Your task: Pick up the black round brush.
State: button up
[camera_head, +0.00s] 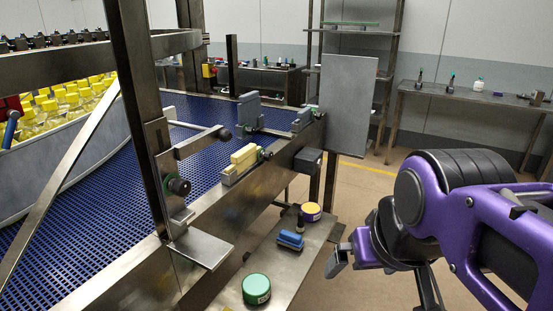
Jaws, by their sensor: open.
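A small black upright piece (300,220) stands on the metal side shelf, between a blue block-shaped item and a round tin. It looks like the black round brush, but it is too small to be sure. Its lower part is hidden behind the blue item. My gripper (342,260) is open and empty, to the right of the shelf's edge and apart from the black piece. One finger shows clearly at its left end; the other is partly hidden by the purple wrist.
A back table (470,97) holds several bottles. Floor between is clear.

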aim_at(300, 225)
jog(key=i+l+u, duration=0.15)
jog(key=u, duration=0.5)
jog(key=i+l+u, duration=0.25)
jog(key=l+u, duration=0.25)
jog(key=l, duration=0.2)
jog(key=i+l+u, duration=0.1)
jog(key=l, duration=0.45)
jog(key=i+l+u, duration=0.1)
jog(key=l, duration=0.4)
jog(key=i+l, duration=0.15)
jog(key=l, duration=0.4)
jog(key=l+z, duration=0.3)
jog(key=k+j+z, duration=0.1)
jog(key=z, duration=0.15)
jog(key=i+l+u, duration=0.3)
jog(key=u, duration=0.2)
jog(key=l, duration=0.1)
